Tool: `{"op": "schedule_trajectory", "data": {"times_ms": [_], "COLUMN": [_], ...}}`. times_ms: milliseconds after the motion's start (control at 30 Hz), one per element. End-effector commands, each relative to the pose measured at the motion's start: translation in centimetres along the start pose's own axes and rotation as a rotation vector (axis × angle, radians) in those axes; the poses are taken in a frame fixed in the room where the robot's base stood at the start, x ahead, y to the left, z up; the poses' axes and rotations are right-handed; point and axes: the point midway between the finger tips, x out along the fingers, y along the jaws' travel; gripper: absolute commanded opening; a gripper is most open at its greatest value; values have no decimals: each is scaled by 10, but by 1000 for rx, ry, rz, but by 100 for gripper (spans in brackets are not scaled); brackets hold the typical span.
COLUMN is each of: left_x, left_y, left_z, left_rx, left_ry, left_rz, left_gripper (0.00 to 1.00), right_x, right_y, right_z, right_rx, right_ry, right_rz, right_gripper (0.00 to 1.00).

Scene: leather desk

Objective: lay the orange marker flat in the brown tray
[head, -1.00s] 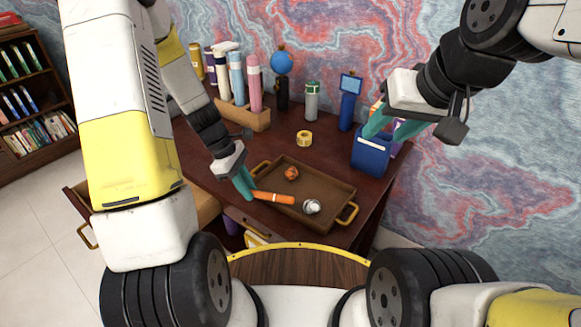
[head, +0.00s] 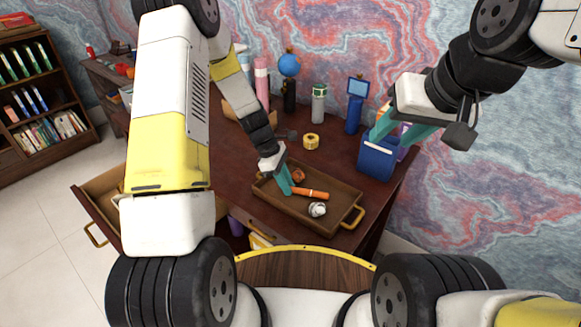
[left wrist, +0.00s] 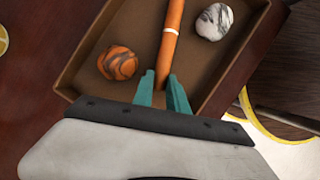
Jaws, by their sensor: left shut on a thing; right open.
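The orange marker (head: 311,194) is over the brown tray (head: 338,184), between an orange ball and a white ball. My left gripper (head: 288,190) is shut on one end of the marker. In the left wrist view the marker (left wrist: 168,45) runs away from between the teal fingertips (left wrist: 163,88), with the tray floor (left wrist: 135,27) beneath it. I cannot tell whether the marker touches the floor. My right gripper (head: 402,133) is open and empty in front of the blue bin at the right.
An orange patterned ball (left wrist: 118,63) and a white marbled ball (left wrist: 213,22) lie in the tray. A blue bin (head: 376,160) is at the desk's right edge. An open drawer (head: 100,196) sticks out at the left.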

Motion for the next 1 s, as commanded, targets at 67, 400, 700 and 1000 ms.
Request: {"op": "schedule_trajectory", "data": {"times_ms": [67, 400, 700, 1000], "left_x": [1, 9, 15, 6], "left_y": [0, -1, -2, -3], "left_z": [0, -3, -6, -4], "left_rx": [1, 2, 1, 2], "left_ry": [1, 1, 3, 5], "left_rz": [0, -2, -4, -4], "left_gripper": [0, 0, 24, 40], "right_x": [0, 0, 0, 0], "right_y": [0, 0, 0, 0], "right_z": [0, 0, 0, 0], "right_rx": [0, 0, 0, 0], "right_ry": [0, 0, 0, 0], "right_rz": [0, 0, 0, 0], "right_gripper": [44, 44, 44, 44]}}
